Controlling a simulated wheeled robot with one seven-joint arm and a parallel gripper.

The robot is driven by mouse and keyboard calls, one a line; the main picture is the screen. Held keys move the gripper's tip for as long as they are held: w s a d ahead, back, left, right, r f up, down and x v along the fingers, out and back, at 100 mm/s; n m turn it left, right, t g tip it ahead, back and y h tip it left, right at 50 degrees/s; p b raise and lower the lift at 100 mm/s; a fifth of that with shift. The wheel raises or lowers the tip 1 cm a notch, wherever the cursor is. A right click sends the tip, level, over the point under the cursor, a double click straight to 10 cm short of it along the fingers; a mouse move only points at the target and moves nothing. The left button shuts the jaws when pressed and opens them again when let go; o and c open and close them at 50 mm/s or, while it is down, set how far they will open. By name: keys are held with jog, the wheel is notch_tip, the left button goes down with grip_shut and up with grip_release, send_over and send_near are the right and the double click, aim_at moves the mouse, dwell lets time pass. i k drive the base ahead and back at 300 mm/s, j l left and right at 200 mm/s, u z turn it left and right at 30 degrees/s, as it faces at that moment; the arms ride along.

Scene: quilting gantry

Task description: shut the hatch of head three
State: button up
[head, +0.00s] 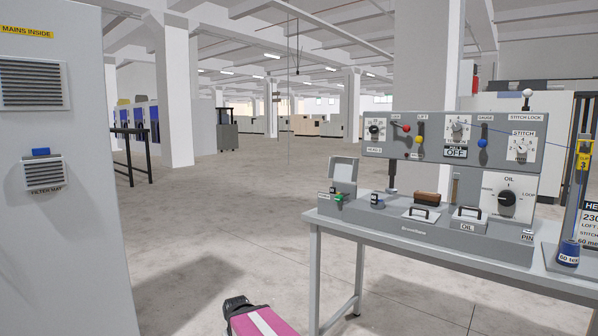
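A grey machine (400,232) with a labelled control panel (372,163) stands on the bench at the right. The left lid (408,216) looks slightly tilted. The right lid (482,224) is by an OIL label. At the machine's left end a grey flap (344,164) stands raised over a small box with green and red parts. I cannot read which of these is head three's hatch. A pink, white-striped part of my arm shows at the bottom edge. My gripper's fingers are not in view.
The bench (322,221) has a metal frame and legs. A blue spool (569,253) and a sign stand at its right end. A tall grey cabinet (80,200) with vents fills the left. Open concrete floor lies between cabinet and bench.

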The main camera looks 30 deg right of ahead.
aim_at(341, 169)
jog(key=i+j+u, duration=0.2)
jog(key=i, duration=0.35)
jog(key=i+j+u, duration=0.25)
jog(key=i, duration=0.25)
jog(key=i+l+z, duration=0.3)
jog(key=i+z, duration=0.15)
jog(key=i, duration=0.25)
jog(key=i+z, duration=0.45)
jog(key=i, duration=0.25)
jog(key=i+j+z, duration=0.15)
jog(key=i+z, duration=0.3)
jog(key=i, duration=0.25)
jog(key=i+z, duration=0.25)
jog(key=i, duration=0.75)
jog(key=i+j+z, duration=0.15)
jog(key=i+z, duration=0.15)
jog(key=i, duration=0.75)
jog(key=i+z, duration=0.2)
jog(key=z, duration=0.25)
jog(key=i+j+z, duration=0.1)
jog(key=z, duration=0.35)
jog(key=i+j+z, duration=0.2)
jog(key=z, duration=0.2)
jog(key=i+z, duration=0.1)
jog(key=z, duration=2.85)
jog(key=k, duration=0.5)
